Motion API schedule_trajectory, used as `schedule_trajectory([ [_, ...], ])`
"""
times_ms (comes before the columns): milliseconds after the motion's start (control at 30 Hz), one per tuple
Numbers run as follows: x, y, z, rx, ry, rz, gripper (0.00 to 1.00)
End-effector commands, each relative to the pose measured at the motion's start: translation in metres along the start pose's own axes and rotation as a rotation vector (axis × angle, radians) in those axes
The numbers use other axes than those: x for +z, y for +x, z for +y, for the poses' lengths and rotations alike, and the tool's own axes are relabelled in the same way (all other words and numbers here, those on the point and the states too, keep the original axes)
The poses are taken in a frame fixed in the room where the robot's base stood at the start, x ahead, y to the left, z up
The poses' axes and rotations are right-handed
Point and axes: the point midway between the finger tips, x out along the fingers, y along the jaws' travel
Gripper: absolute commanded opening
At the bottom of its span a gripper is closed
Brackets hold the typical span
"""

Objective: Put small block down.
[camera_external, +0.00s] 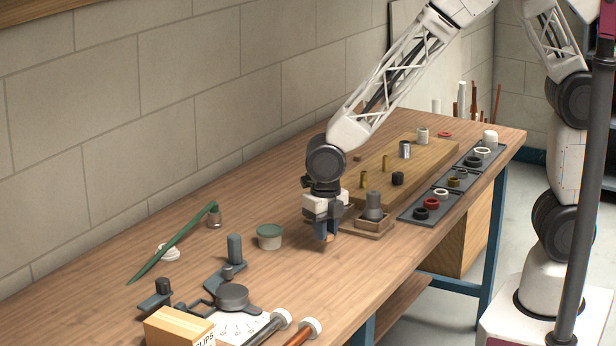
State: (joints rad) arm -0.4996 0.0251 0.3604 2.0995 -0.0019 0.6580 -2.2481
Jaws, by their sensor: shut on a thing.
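My gripper (327,234) points straight down low over the wooden workbench (195,235), near the middle. Its dark fingers are shut on a small block (330,238). Only a small orange-brown part of the block shows between the fingertips; the rest is hidden by the fingers. The block is at or just above the bench top; I cannot tell if it touches. The gripper is just left of a small wooden tray (357,229) that holds a grey cylindrical piece (373,207).
A wooden board (430,160) with several upright fittings lies behind right. Dark trays of rings (420,213) line the right edge. A green-lidded tub (269,237) stands left of the gripper. A clips box (178,328) and tools crowd the front. Bench between tub and gripper is clear.

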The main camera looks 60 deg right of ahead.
Motion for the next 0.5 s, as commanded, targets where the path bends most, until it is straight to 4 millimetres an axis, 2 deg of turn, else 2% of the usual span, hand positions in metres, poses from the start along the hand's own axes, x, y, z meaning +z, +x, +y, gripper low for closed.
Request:
schedule_trajectory([
  [233, 0.0, 0.005, 0.0, -0.001, 0.0, 0.001, 0.0],
  [500, 0.0, 0.031, 0.0, -0.002, 0.0, 0.002, 0.0],
])
